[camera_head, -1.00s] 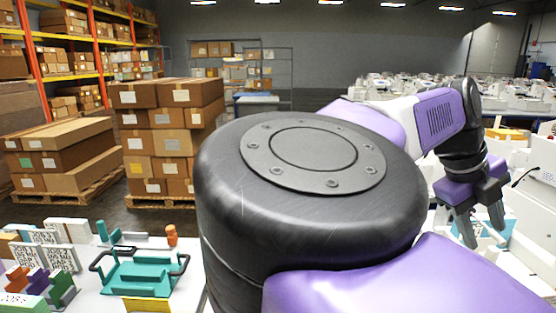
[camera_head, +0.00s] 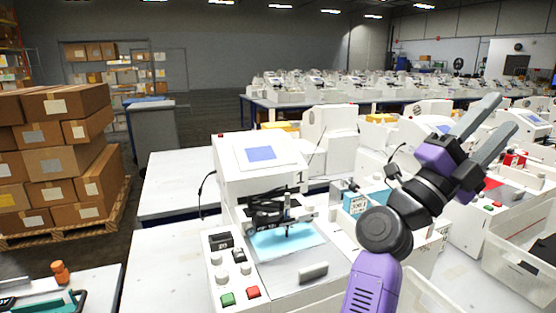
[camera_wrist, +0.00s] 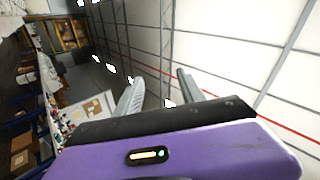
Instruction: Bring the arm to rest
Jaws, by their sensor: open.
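My gripper (camera_head: 484,128) is raised at the right of the head view, its two grey fingers pointing up and to the right. The fingers are apart with nothing between them. The purple and black arm comes up from the bottom edge below it. In the wrist view my gripper (camera_wrist: 158,92) also shows open and empty, with walls and ceiling lights beyond it. The pen plotter (camera_head: 258,165) stands on the white table in the middle of the head view, with a light blue sheet (camera_head: 285,241) on its bed. My gripper is to the right of it and apart from it.
Stacked cardboard boxes (camera_head: 60,162) stand on a pallet at the left. A clear bin (camera_head: 520,262) is at the right, below my gripper. More machines fill tables behind. An orange object (camera_head: 61,272) stands on a table at the lower left.

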